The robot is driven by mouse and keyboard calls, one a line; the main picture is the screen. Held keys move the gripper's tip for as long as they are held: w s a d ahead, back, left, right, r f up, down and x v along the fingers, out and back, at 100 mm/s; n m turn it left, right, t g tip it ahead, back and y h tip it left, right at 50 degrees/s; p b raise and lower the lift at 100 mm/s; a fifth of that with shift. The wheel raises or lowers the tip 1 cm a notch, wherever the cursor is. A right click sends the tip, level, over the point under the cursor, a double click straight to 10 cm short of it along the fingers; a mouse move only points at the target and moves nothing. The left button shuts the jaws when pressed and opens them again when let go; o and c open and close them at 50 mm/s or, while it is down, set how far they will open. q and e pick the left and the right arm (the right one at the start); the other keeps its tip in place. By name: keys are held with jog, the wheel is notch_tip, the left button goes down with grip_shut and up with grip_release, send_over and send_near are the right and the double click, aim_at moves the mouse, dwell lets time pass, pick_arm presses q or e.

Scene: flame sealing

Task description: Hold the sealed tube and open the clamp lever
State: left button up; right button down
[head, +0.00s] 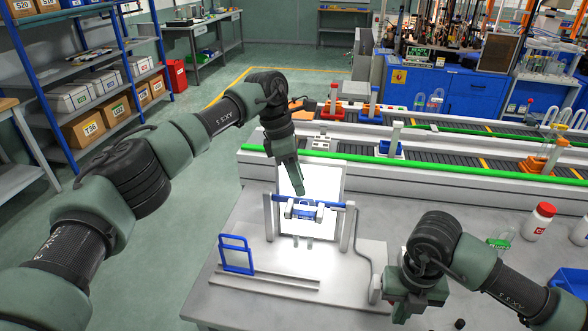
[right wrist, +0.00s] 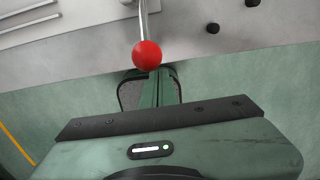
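A fixture with a blue crossbar (head: 326,203) and a small blue-and-white clamp block (head: 304,212) stands on the table before a bright white panel (head: 318,180). My left gripper (head: 301,190) points down just above the crossbar; its finger gap is not clear. I cannot make out a tube there. My right gripper (head: 398,306) is low by the table's front edge. In the right wrist view, a lever with a red ball knob (right wrist: 147,55) on a metal rod overlaps the tips of this gripper (right wrist: 152,78). Its fingers look close together, with the ball in front of them, not between them.
A white bottle with a red cap (head: 538,222) and a blue bin (head: 571,280) are at right. A conveyor (head: 450,172) runs behind. Small black knobs (right wrist: 212,28) show near the lever.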

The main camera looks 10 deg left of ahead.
pick_arm(q)
jog(key=shift+x, duration=2.45)
grip_shut()
pick_arm(e)
jog(key=shift+w, duration=0.1)
